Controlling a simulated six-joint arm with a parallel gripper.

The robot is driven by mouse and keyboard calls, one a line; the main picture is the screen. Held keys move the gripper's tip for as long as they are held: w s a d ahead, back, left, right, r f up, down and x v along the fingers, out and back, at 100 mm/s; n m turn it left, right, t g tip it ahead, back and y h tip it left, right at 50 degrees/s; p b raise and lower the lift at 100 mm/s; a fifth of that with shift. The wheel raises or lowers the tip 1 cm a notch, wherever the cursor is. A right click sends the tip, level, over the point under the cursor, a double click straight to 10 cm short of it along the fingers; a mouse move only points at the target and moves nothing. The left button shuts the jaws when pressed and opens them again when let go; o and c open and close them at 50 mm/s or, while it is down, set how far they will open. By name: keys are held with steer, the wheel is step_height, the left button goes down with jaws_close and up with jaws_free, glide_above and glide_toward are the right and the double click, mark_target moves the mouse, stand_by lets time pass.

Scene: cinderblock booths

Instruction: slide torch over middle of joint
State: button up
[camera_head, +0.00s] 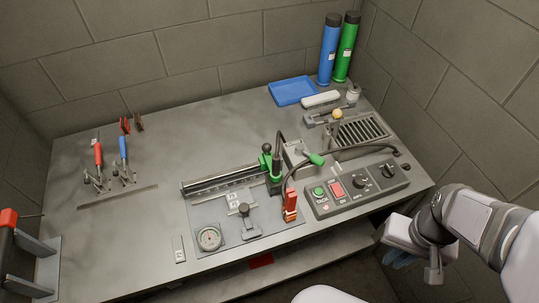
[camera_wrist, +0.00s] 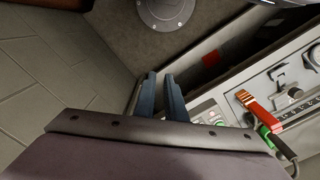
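The torch carriage (camera_head: 275,168) is green and black with a hose. It stands at the right end of a dark slotted rail (camera_head: 225,182). Left of it and in front of the rail, small light plates with labels (camera_head: 234,198) lie on a grey base plate, where the joint seems to be; the seam is too small to make out. My gripper (camera_head: 398,258) is off the table's front right, apart from the torch. In the wrist view, its two dark blue fingers (camera_wrist: 163,92) are slightly apart with nothing between them. A green part (camera_wrist: 270,130) near the right edge may be the carriage.
A red upright handle (camera_head: 290,204), also in the wrist view (camera_wrist: 258,112), stands in front of the carriage. A control box (camera_head: 356,191) with buttons and a knob sits to its right. A gauge (camera_head: 209,238) and a clamp (camera_head: 245,222) occupy the base plate.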

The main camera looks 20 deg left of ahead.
steer(key=o, duration=0.5)
steer(key=shift+w+a, duration=0.1)
steer(key=shift+w, duration=0.1)
steer(key=shift+o, duration=0.8)
steer(key=w+a+r+n, duration=0.1)
steer(key=w+a+n, duration=0.2)
steer(key=w+a, duration=0.2)
steer(key=w+b, duration=0.1)
steer(key=w, duration=0.2)
steer(key=shift+a+r+n+y, duration=0.2)
steer(key=shift+r+n+y, duration=0.1)
steer(key=shift+n, duration=0.1)
steer(key=n+y+b, duration=0.2)
steer(key=n+y, duration=0.2)
steer(key=n, duration=1)
glide_toward(267, 145)
steer(key=shift+p+x, duration=1.45)
steer(key=shift+x, duration=2.65)
steer(key=shift+s, duration=0.1)
